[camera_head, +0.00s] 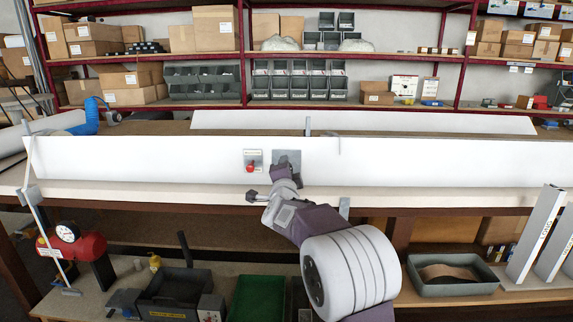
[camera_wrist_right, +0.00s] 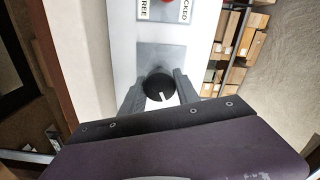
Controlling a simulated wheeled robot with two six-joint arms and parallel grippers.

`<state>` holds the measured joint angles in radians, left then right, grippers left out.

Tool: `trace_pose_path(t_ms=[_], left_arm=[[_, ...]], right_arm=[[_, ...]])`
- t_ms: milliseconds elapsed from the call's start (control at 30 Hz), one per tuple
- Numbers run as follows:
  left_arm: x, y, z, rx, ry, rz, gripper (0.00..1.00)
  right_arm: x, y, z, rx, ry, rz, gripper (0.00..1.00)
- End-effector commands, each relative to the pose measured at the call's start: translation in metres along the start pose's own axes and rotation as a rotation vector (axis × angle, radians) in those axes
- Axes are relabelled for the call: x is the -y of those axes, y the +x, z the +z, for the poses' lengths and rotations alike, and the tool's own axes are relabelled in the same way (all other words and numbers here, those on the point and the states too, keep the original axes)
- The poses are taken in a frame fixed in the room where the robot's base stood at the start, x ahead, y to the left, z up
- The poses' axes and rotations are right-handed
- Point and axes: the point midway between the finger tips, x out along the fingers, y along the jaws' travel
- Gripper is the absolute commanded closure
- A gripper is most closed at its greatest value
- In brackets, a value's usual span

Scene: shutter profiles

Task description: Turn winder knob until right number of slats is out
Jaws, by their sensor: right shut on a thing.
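The winder knob (camera_wrist_right: 159,83) is round and black with a white mark, in front of a grey plate (camera_wrist_right: 160,54) on a long white panel (camera_head: 120,160). My right gripper (camera_wrist_right: 159,92) has one finger on each side of the knob and is shut on it. In the head view my right gripper (camera_head: 287,172) reaches the panel and hides the knob; part of the grey plate (camera_head: 291,157) shows above it. I cannot make out how many slats are out. My left gripper is not in view.
A red switch (camera_head: 250,168) on a small plate sits just left of the knob; its labels (camera_wrist_right: 185,10) read FREE and LOCKED. Another long white panel (camera_head: 420,122) lies behind. Shelves with boxes and bins stand at the back. A red gauge unit (camera_head: 72,242) is below left.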

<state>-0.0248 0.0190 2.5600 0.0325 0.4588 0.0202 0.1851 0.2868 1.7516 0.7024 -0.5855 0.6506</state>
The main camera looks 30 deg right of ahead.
Motion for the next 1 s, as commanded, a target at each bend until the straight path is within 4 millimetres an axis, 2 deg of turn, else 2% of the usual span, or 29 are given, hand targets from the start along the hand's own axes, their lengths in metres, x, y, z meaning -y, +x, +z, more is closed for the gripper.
trace_pose_path(t_ms=[33, 1000], left_arm=[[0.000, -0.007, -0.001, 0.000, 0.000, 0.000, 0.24], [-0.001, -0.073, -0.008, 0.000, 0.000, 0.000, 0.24]], right_arm=[[0.002, 0.000, 0.000, 0.003, -0.045, 0.005, 1.00], [0.002, 0.000, 0.001, 0.006, -0.933, 0.004, 1.00]])
